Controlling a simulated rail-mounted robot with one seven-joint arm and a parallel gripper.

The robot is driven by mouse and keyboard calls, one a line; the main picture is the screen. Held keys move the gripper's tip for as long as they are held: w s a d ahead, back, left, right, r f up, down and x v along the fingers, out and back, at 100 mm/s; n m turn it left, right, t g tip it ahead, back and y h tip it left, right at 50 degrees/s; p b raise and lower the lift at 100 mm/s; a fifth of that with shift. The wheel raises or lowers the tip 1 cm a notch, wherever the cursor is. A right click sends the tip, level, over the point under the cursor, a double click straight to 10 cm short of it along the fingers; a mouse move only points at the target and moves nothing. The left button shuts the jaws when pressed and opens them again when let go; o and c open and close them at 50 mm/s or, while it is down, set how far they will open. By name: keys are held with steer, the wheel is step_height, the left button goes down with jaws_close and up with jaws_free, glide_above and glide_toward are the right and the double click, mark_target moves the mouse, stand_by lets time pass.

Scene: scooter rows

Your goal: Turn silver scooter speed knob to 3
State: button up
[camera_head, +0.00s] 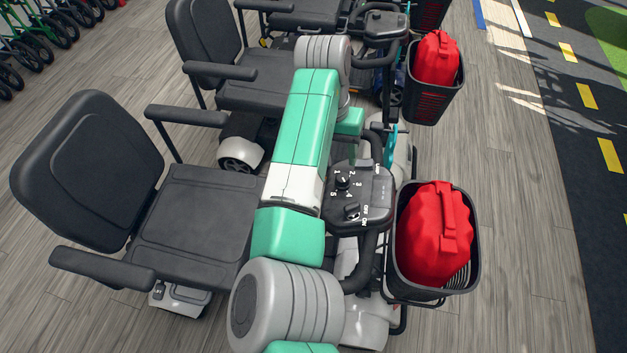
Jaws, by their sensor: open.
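The speed knob (342,182) is a small dark knob on the black control panel (374,188) of the nearest scooter (366,329), which has a pale silver-white body. White numbers 1 to 5 surround the knob; its pointer is too small to read surely. My gripper (354,148) is partly in view just beyond the panel, above and right of the knob in the picture. It appears apart from the knob and empty. My arm hides part of its left side, and its fingertips are hard to make out.
A key switch (352,212) marked OFF and ON sits below the knob. A black basket (470,262) holding a red bag (432,240) is right of the panel. The scooter's black seat (200,212) lies left. Another scooter stands behind. Open floor (535,240) lies right.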

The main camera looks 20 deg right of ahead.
mark_target(342, 178)
steer(key=shift+s+d+f, duration=0.1)
steer(key=shift+d+f, duration=0.05)
steer(key=shift+d, duration=0.1)
steer(key=f, duration=0.2)
steer(key=f+b, duration=0.1)
steer(key=f, duration=0.2)
steer(key=d+f+b, duration=0.1)
steer(key=f, duration=0.1)
steer(key=shift+s+f, duration=0.15)
steer(key=shift+s, duration=0.25)
steer(key=c, duration=1)
